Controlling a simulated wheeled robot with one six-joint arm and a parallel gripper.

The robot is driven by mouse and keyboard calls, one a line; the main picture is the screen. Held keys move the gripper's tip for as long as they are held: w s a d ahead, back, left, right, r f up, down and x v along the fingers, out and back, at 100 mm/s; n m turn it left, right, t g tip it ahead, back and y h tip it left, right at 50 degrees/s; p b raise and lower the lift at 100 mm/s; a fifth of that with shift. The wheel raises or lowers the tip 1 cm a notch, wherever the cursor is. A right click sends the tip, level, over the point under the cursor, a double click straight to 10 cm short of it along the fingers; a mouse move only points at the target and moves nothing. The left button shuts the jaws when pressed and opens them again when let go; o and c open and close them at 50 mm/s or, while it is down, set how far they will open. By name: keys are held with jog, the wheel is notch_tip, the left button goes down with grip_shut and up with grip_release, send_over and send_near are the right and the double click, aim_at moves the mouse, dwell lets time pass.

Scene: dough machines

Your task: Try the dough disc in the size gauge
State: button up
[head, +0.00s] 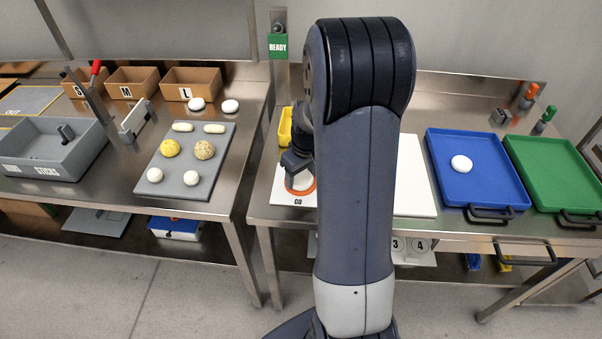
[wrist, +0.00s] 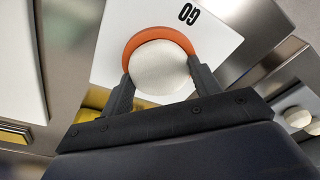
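The white dough disc (wrist: 160,68) is between the two fingertips of my gripper (wrist: 159,72), which touch its sides. The size gauge is a white plate (wrist: 215,40) marked GO with an orange ring (wrist: 143,39). In the wrist view the disc overlaps the ring, whose far arc shows beyond it; I cannot tell whether the disc sits in the ring or just above it. In the head view my gripper (head: 297,166) is low over the orange ring (head: 301,191), with the disc (head: 299,181) under it. My arm hides much of the plate.
A blue tray (head: 490,185) with one white dough ball (head: 461,163) and a green tray (head: 555,175) stand at right. On the left table are a grey board (head: 184,180) with several dough pieces, bins marked M and L (head: 192,90), and a grey box (head: 85,160). A gap separates the tables.

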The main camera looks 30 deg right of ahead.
jog(key=o, duration=0.5)
jog(key=r, duration=0.3)
jog(key=s+r, duration=0.1)
jog(key=r, duration=0.6)
jog(key=shift+s+d+r, duration=0.15)
jog(key=shift+s+r, duration=0.15)
jog(key=shift+r, duration=0.05)
jog(key=shift+f, duration=0.1)
jog(key=f, duration=0.3)
jog(key=w+f, duration=0.1)
jog(key=f, duration=0.6)
jog(key=shift+w+f, duration=0.25)
jog(key=shift+w, duration=0.05)
jog(key=shift+r, duration=0.25)
